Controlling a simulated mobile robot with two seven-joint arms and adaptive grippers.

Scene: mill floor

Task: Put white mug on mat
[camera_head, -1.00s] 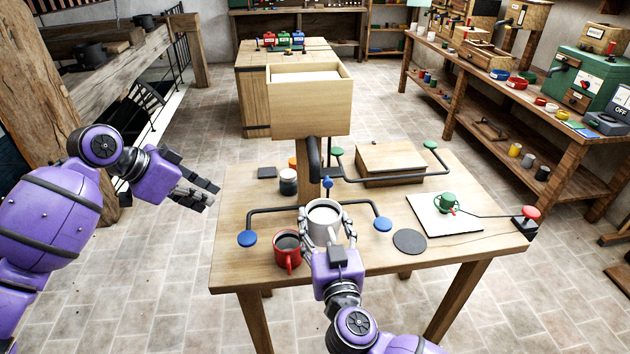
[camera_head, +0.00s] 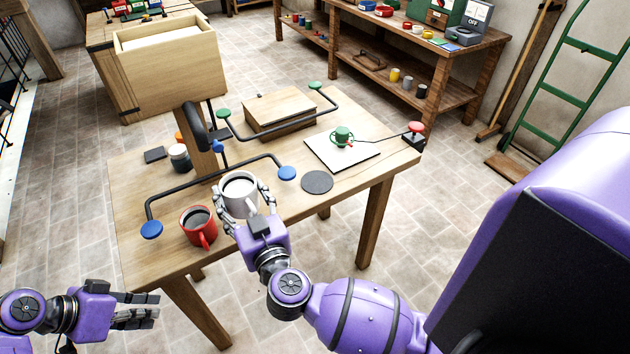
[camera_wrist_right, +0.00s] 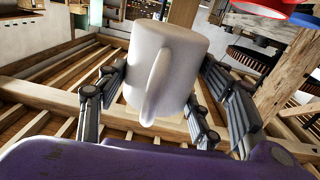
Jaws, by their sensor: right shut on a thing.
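A dark grey round mat (camera_head: 317,181) lies bare on the table, a short way right of the mug. My left gripper (camera_head: 158,310) is open and empty, low at the left, apart from the table.
A red mug (camera_head: 198,226) stands close left of the white mug. A black bar with blue knobs (camera_head: 287,173) runs just behind both mugs. A white square board (camera_head: 325,157) with a green item (camera_head: 342,137) lies behind the mat. A wooden box (camera_head: 280,113) stands further back.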

